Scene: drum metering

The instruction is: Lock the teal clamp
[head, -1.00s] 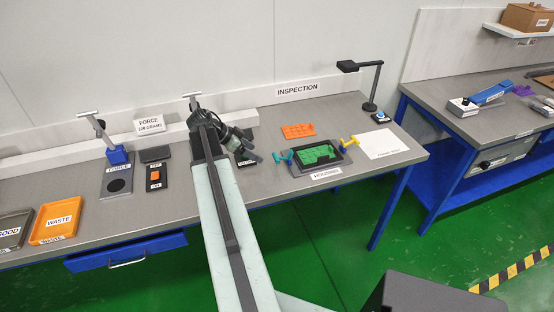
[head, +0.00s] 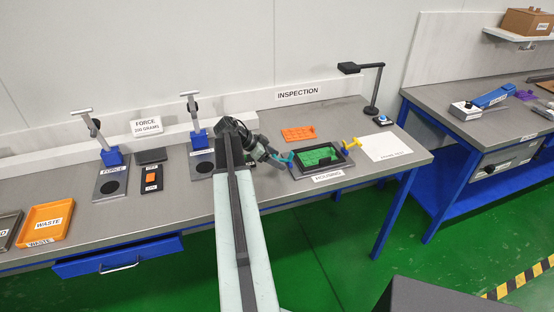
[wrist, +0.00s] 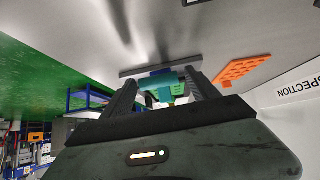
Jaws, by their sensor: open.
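The teal clamp (head: 289,159) stands at the left side of the dark housing fixture (head: 295,174), which holds a green board (head: 319,156). My gripper (head: 279,159) is at the teal clamp, coming from the left. In the wrist view my gripper (wrist: 163,90) is open, with one finger on each side of the teal clamp (wrist: 165,82). I cannot tell whether either finger touches it. The clamp's lower part is partly hidden in the head view. A yellow clamp (head: 351,144) stands at the fixture's right side.
An orange perforated tray (head: 298,134) lies behind the fixture, and a white sheet (head: 385,147) lies to its right. A lamp (head: 372,92) stands at the back right. Force stands (head: 108,153) and an orange waste tray (head: 46,220) are to the left.

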